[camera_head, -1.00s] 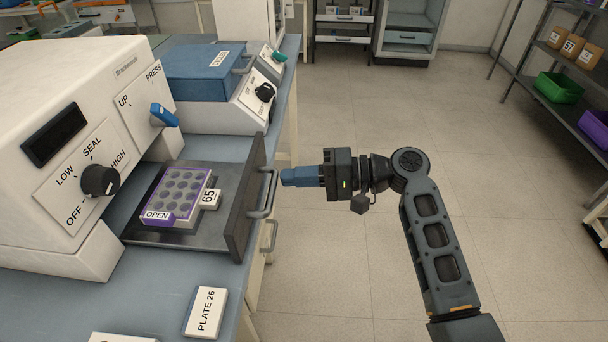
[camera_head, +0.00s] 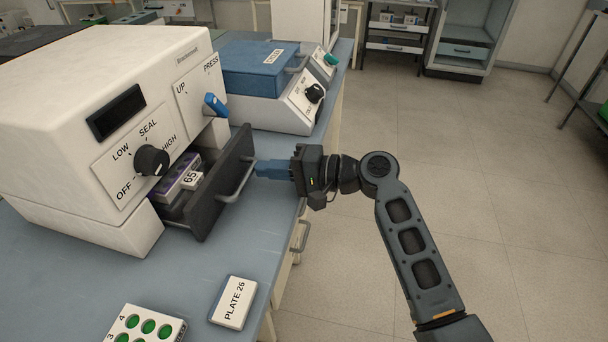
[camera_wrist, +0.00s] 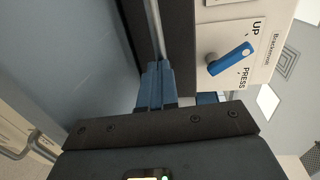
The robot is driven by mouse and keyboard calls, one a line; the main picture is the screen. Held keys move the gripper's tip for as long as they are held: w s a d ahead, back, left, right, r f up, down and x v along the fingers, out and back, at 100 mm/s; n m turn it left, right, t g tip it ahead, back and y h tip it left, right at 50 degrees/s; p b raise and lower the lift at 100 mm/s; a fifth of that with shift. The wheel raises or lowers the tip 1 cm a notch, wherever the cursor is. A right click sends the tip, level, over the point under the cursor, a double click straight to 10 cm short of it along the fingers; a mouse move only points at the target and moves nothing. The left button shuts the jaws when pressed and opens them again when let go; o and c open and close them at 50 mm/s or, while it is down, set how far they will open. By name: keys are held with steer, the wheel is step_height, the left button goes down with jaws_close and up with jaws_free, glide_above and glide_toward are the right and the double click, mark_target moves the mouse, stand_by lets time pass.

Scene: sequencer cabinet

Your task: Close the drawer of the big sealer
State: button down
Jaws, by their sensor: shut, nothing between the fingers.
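The big sealer (camera_head: 75,160) is a large white machine on the left of the head view, with a SEAL dial and an UP/PRESS lever. Its dark drawer (camera_head: 222,183) is partly out, its front standing a short way from the body. A purple plate with a 65 tag (camera_head: 190,178) sits inside, mostly hidden under the machine. My gripper (camera_head: 258,169) is shut and empty, its blue fingertips at the drawer front beside the metal handle (camera_head: 237,184). In the wrist view the fingers (camera_wrist: 155,88) are together at the handle bar (camera_wrist: 153,25); exact contact is unclear.
A smaller blue-lidded machine (camera_head: 262,70) stands behind the sealer. A PLATE 26 box (camera_head: 233,302) and a white rack with green wells (camera_head: 148,327) lie on the bench in front. The floor to the right is clear.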

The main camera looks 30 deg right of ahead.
mark_target(237, 163)
steer(key=x, duration=0.4)
steer(key=r+b+x, duration=0.1)
steer(key=x, duration=0.2)
steer(key=shift+w, duration=0.15)
steer(key=shift+a+r, duration=0.1)
steer(key=shift+w, duration=0.1)
